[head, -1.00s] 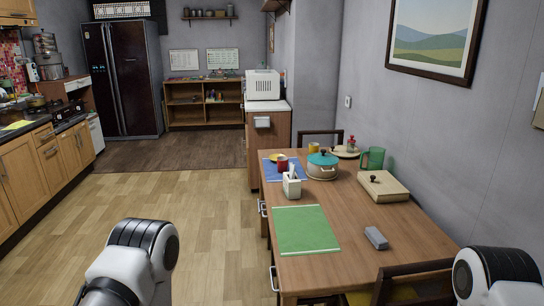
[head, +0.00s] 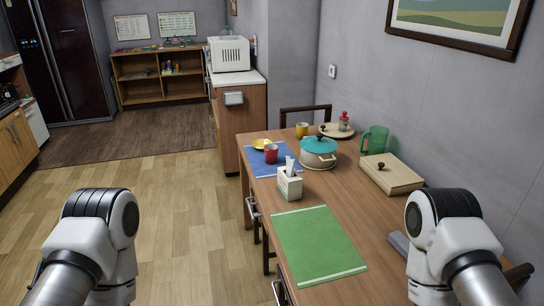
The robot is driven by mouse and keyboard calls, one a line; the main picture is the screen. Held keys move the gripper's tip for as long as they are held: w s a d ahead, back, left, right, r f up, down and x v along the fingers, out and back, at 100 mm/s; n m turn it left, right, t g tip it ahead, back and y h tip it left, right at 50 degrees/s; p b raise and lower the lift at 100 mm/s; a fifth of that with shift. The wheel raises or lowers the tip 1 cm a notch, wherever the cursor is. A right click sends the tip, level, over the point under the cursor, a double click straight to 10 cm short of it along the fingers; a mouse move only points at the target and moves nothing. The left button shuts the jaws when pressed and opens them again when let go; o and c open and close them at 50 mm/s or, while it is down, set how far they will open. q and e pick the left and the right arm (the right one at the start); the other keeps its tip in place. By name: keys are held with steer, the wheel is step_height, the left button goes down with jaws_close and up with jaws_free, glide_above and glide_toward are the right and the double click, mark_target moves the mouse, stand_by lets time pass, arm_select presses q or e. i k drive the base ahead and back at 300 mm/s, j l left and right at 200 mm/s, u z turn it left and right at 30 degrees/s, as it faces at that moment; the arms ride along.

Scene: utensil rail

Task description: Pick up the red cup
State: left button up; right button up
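The red cup (head: 271,154) stands upright on a blue mat (head: 284,172) at the left far part of the wooden table (head: 352,222). It is behind the tissue box and left of the white pot. My two arms show at the lower left and lower right, well short of the cup. Neither gripper is in the picture.
On the table are a tissue box (head: 290,184), a pot with a teal lid (head: 319,152), a yellow cup (head: 302,130), a green mug (head: 375,140), a wooden box (head: 391,174) and a green mat (head: 318,244). Open floor (head: 185,215) lies left of the table.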

mark_target(271, 151)
steer(key=z, duration=0.5)
steer(key=i+j+z, duration=0.1)
steer(key=j+z, duration=1.1)
steer(key=k+j+z, duration=0.1)
steer(key=j+z, duration=0.3)
